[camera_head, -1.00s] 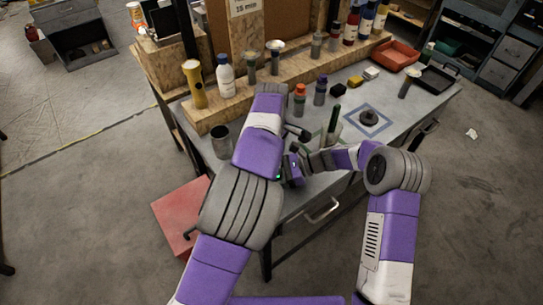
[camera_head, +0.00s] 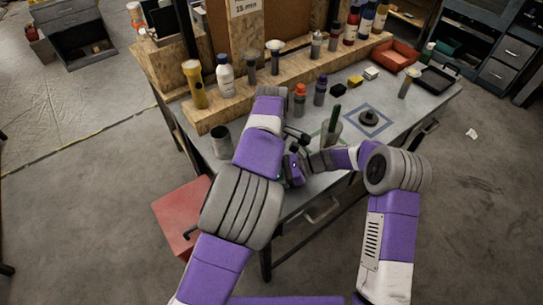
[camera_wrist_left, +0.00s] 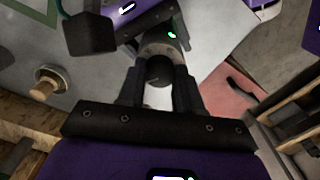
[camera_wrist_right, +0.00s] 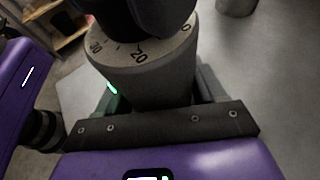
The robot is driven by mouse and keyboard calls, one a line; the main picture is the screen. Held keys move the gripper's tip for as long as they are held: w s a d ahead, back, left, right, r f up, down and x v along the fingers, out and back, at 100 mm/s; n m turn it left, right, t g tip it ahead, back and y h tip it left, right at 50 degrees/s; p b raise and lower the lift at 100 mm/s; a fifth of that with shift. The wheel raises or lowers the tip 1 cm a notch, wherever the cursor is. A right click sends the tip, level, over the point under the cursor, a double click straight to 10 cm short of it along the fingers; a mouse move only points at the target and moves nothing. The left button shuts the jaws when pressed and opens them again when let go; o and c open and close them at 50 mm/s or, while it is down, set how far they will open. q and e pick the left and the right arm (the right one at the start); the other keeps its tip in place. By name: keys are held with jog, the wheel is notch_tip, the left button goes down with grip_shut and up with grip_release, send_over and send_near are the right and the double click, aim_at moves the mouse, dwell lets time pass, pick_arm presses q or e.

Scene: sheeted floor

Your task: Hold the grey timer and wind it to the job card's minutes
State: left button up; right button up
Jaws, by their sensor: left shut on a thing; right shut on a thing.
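The grey timer (camera_wrist_right: 152,82) is a round drum with a pale dial; 30, 20 and 0 can be read on its rim in the right wrist view. My right gripper (camera_wrist_right: 157,96) is shut around its body. My left gripper (camera_wrist_left: 158,88) is shut on the timer's dark knob (camera_wrist_left: 158,69), from the opposite side. In the right wrist view a dark shape covers part of the dial, so I cannot tell the set minutes. In the head view my arms hide the timer. The job card (camera_head: 244,7) is on a wooden post; it seems to read 15 min.
The workbench (camera_head: 310,185) carries several bottles along a wooden ledge, a dark cup (camera_head: 221,142), and a small round part on a blue square mark (camera_head: 369,117). A red tray (camera_head: 395,54) and a black tray (camera_head: 437,79) lie at the right. A red box (camera_head: 178,218) is beside the bench.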

pick_arm(q)
jog(key=m, duration=0.5)
jog(key=shift+m, duration=2.5)
jog(key=o, duration=1.1)
jog(key=shift+c, duration=0.2)
notch_tip(320, 180, up, 12)
